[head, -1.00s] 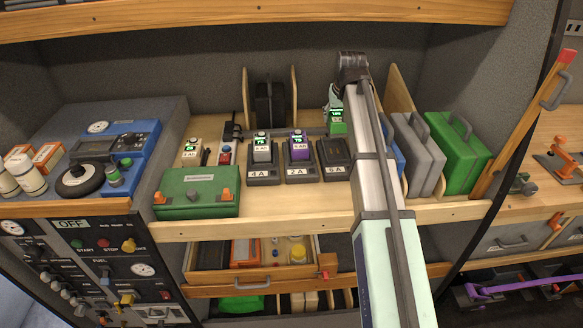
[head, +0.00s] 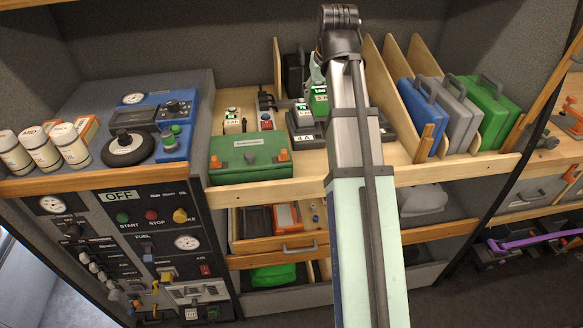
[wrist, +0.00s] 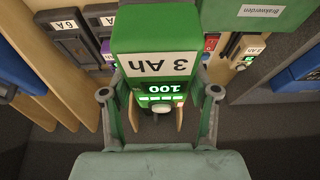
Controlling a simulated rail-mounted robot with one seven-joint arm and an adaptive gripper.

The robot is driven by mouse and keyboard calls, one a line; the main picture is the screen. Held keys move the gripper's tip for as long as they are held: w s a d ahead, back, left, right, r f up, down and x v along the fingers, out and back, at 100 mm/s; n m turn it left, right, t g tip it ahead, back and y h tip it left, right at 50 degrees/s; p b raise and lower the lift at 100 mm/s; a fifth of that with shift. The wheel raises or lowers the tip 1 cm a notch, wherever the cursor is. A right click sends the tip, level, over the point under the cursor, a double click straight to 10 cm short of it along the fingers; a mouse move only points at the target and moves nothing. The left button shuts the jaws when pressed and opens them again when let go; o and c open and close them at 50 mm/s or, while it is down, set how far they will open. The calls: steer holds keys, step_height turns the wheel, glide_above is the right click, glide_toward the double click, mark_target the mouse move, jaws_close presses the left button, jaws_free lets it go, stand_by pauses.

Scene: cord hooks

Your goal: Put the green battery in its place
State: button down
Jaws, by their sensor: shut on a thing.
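The green battery (wrist: 155,60), with a white "3 Ah" label and a lit display reading 100, is between the fingers of my gripper (wrist: 158,95) in the wrist view. In the head view the green battery (head: 320,98) shows just left of my arm, above the charger row; my gripper (head: 316,72) is mostly hidden there. A charger marked "4 A" (head: 306,138) carries a battery with a lit display (head: 303,108). A charger marked "6 A" (wrist: 68,28) looks empty in the wrist view. A purple battery (wrist: 105,48) is partly hidden behind the held one.
A green box (head: 250,160) stands at the shelf's front left. A small pale battery (head: 232,120) and a red button (head: 266,122) are behind it. Wooden dividers and blue (head: 420,112), grey (head: 455,105) and green cases (head: 490,108) stand right. My arm hides the middle.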

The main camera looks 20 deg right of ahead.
steer(key=shift+s+a+f, duration=0.1)
steer(key=shift+s+f, duration=0.1)
steer(key=shift+f, duration=0.2)
step_height(320, 180, down, 19)
steer(key=p, duration=0.2)
steer(key=shift+w+p, duration=0.1)
steer(key=shift+p, duration=0.25)
steer(key=shift+f, duration=0.15)
steer(key=shift+c, duration=1.4)
jaws_free()
steer(key=d+b+v, duration=0.1)
steer(key=v, duration=1.1)
steer(key=shift+a, duration=0.45)
